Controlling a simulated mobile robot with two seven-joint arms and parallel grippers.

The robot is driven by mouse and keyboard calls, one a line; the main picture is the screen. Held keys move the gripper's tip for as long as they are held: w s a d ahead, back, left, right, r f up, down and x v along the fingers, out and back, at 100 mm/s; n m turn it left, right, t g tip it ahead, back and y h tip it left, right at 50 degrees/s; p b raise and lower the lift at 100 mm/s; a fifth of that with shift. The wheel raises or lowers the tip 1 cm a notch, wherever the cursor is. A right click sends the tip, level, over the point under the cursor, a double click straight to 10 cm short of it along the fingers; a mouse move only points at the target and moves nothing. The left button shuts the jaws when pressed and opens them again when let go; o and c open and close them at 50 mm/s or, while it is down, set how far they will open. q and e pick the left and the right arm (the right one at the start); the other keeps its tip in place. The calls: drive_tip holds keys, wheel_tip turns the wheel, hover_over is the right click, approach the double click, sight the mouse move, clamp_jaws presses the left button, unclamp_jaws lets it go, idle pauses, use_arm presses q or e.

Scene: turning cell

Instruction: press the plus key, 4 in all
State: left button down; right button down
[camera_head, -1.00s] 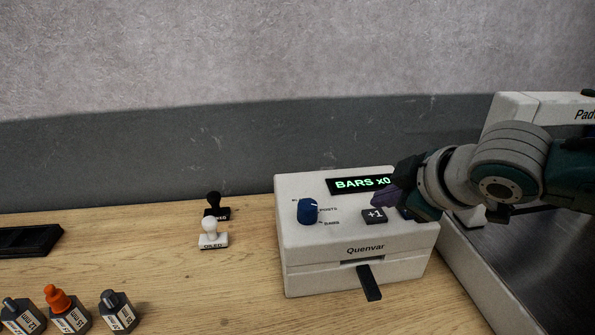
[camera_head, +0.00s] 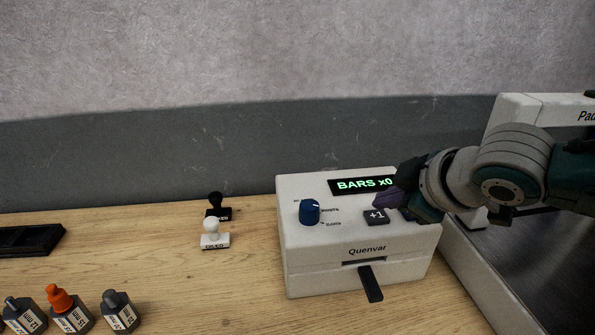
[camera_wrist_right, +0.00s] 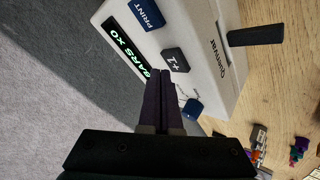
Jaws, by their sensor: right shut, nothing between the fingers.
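The white Quenvar machine (camera_head: 330,265) stands on the wooden table. Its black plus key (camera_head: 376,217), marked "+1", is on the sloped top, and its lit display (camera_head: 362,184) reads "BARS x0". My right gripper (camera_head: 380,204) is shut and empty, its fingertips just above and behind the plus key. In the right wrist view the shut fingertips (camera_wrist_right: 160,72) sit close to the plus key (camera_wrist_right: 175,60); a gap or contact is hard to tell. The blue PRINT key shows in the wrist view (camera_wrist_right: 147,15) and is hidden behind my gripper in the head view. My left gripper is not in view.
A blue knob (camera_head: 310,212) is left of the plus key. A black tongue (camera_head: 370,284) sticks out of the machine's front slot. Two stamps (camera_head: 214,236) and several bottles (camera_head: 72,312) stand to the left. A large machine (camera_head: 490,285) borders the right.

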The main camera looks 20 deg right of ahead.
sight(383, 219)
drive_tip(key=shift+f, duration=0.35)
drive_tip(key=shift+f+b, duration=0.35)
drive_tip(key=shift+f, duration=0.1)
idle(0.5)
drive_tip(key=shift+r, duration=0.1)
drive_tip(key=shift+r+p, duration=0.75)
drive_tip(key=shift+p, duration=0.25)
drive_tip(key=shift+r, duration=0.15)
wheel_tip(383, 219, up, 5)
drive_tip(key=p, duration=0.5)
